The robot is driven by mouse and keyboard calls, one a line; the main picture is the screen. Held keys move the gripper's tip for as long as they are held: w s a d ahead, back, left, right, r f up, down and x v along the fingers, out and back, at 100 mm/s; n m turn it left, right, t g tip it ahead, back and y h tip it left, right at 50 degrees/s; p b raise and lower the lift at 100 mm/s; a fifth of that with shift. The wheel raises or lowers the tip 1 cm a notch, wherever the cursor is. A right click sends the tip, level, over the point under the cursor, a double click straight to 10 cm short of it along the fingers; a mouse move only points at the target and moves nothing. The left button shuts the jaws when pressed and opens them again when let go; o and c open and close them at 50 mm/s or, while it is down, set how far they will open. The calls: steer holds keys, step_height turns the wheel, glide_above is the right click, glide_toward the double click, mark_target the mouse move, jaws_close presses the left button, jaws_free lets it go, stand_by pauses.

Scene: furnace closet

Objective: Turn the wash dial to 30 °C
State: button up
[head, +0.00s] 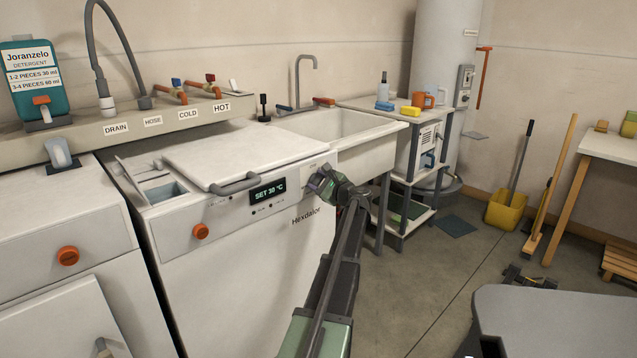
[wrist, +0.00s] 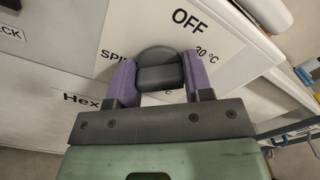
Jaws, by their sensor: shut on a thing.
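The wash dial (wrist: 160,62) is a dark round knob with a raised bar, on the white front panel of the washer (head: 235,270). Around it I read OFF above, SPIN to the left and 30 °C to the right in the wrist view. A further label below is mostly covered by my gripper. My gripper (wrist: 158,78) has its two purple fingers shut on the dial, one on each side. In the head view my gripper (head: 326,182) hides the dial. The washer's display (head: 268,190) reads SET 30 °C. I cannot tell which mark the dial points to.
An orange knob (head: 200,231) is left on the same panel. The washer's lid (head: 240,155) with its grey handle (head: 236,184) is above. A sink (head: 345,128) and a shelf stand (head: 408,190) are to the right.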

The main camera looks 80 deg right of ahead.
steer(key=o, duration=0.9)
steer(key=v, duration=1.1)
